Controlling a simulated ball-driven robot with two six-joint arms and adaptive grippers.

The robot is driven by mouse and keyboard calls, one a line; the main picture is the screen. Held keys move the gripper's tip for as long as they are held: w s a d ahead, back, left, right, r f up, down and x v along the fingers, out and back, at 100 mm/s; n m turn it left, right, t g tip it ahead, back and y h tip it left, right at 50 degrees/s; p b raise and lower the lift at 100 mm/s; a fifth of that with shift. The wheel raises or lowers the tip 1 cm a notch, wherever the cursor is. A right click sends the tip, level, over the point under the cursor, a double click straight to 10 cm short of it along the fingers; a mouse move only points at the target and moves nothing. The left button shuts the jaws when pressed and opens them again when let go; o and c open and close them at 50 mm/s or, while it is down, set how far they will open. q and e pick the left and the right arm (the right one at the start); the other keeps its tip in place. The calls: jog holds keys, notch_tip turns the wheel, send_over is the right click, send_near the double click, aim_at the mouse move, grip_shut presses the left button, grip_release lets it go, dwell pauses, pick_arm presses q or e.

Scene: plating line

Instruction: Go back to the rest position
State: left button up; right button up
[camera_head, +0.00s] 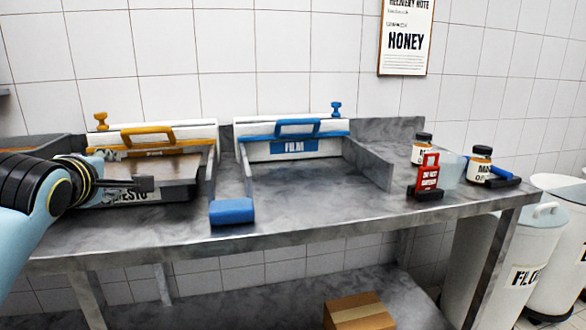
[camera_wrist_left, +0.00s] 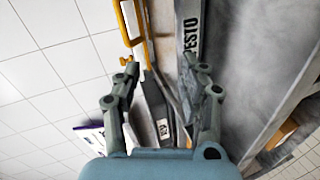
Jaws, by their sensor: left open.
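My left gripper (camera_head: 142,184) comes in from the left in the head view, in front of the yellow-handled station (camera_head: 150,155) marked with a partly hidden "PESTO" label. In the left wrist view its two fingers (camera_wrist_left: 158,95) stand apart with nothing held between them. The yellow handle (camera_wrist_left: 128,22) and the label (camera_wrist_left: 190,37) show beyond the fingers. In the head view the gripper hides part of the label; I cannot tell whether it touches the station. My right gripper is not in view.
A blue-handled "FILM" station (camera_head: 293,147) stands mid-bench, with a blue block (camera_head: 232,211) at its front left. A cardboard box (camera_head: 358,312) lies below.

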pick_arm(q)
jog(key=s+d+f+m+g+h, duration=0.15)
jog(key=s+f+m+g, duration=0.5)
jog(key=s+f, duration=0.7)
jog(key=s+d+f+m+g+h, duration=0.1)
jog(key=s+d+f+m+g, duration=0.1)
jog(key=s+m, duration=0.65)
jog(key=s+d+f+m+g, duration=0.2)
jog(key=s+m, duration=0.2)
jog(key=s, duration=1)
jog(key=s+a+f+g, duration=0.1)
jog(key=s+a+f, duration=0.1)
jog(key=f, duration=1.2)
jog(key=s+a+f+g, duration=0.1)
jog(key=s+f, duration=0.1)
jog(key=f, duration=1.3)
jog(key=s+f, duration=1.3)
jog(key=s, duration=0.4)
jog(key=shift+a+g, duration=0.45)
